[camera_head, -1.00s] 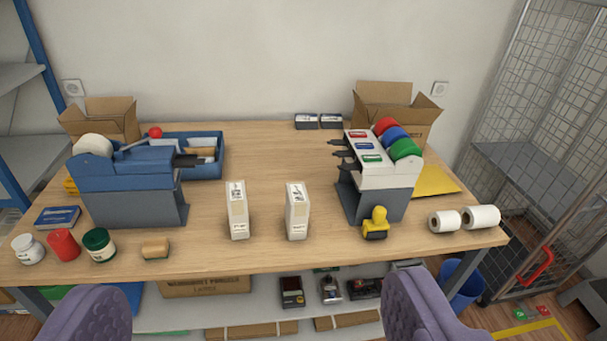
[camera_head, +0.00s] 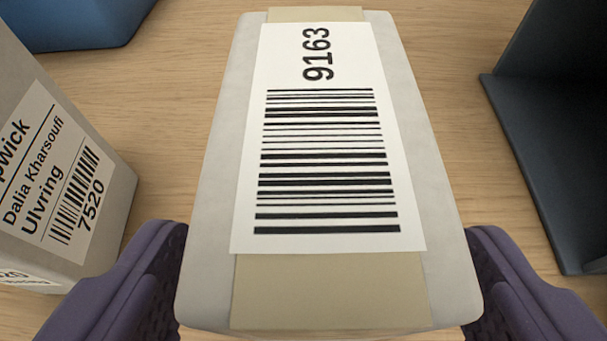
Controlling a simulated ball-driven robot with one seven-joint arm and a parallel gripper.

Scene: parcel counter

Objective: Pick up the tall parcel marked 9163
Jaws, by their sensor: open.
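The tall parcel marked 9163 (camera_head: 215,200) fills the middle of the view. I see its pale top face with a white barcode label (camera_head: 320,140) and a strip of tan tape. My gripper (camera_head: 328,285) is open, with one purple finger at the parcel's left side and the other at its right, near its close end. The fingers' tips are hidden low beside the parcel, and I cannot tell whether they touch it. A second parcel, marked 7520 (camera_head: 60,190), stands to the left, its printed label partly cut off by the frame edge.
The wooden counter (camera_head: 180,90) shows bare between the parcels and behind them. A dark grey stand (camera_head: 560,130) rises at the right, with a clear gap to the parcel. Part of a blue object (camera_head: 75,22) shows at the top left.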

